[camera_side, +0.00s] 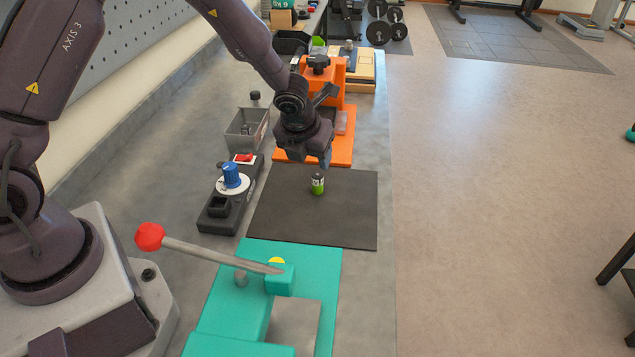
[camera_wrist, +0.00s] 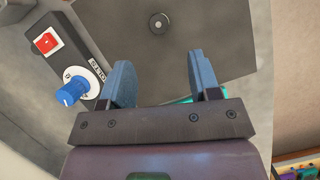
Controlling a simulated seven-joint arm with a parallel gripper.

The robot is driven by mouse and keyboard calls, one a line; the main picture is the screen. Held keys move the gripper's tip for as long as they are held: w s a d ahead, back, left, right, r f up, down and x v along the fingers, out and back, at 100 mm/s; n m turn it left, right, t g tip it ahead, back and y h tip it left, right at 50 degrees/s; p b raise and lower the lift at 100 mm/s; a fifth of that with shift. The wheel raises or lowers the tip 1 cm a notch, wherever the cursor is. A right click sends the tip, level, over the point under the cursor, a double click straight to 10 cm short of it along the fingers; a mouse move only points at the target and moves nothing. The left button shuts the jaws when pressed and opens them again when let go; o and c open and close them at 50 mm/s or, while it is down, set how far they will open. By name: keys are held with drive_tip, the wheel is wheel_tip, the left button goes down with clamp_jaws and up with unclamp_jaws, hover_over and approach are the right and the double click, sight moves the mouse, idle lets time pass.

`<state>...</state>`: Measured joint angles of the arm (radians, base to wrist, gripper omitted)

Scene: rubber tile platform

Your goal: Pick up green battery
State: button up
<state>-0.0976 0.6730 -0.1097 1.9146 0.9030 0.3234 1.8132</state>
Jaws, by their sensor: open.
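The green battery (camera_side: 318,186) stands upright on the black rubber mat (camera_side: 350,220) in the side view. Its lower part is bright green and its upper part is dark. In the wrist view its round end (camera_wrist: 158,23) shows from above, beyond the fingertips; the green side is not clear there. My gripper (camera_side: 318,158) is above and slightly behind the battery in the side view, apart from it. In the wrist view my gripper (camera_wrist: 160,62) has its two blue-grey fingers spread, with nothing between them.
A control box with a blue knob (camera_side: 231,176) and red switch stands left of the mat. An orange fixture (camera_side: 345,115) is behind, and a grey bin (camera_side: 246,128) is back left. A teal press (camera_side: 240,305) with a red-tipped lever (camera_side: 150,237) stands in front. The mat is otherwise clear.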

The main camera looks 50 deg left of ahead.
sight(317, 175)
drive_tip(key=x, duration=0.9)
drive_tip(key=shift+w+a, duration=0.15)
drive_tip(key=shift+w, duration=0.1)
drive_tip(key=shift+c, duration=0.3)
drive_tip(key=c, duration=1)
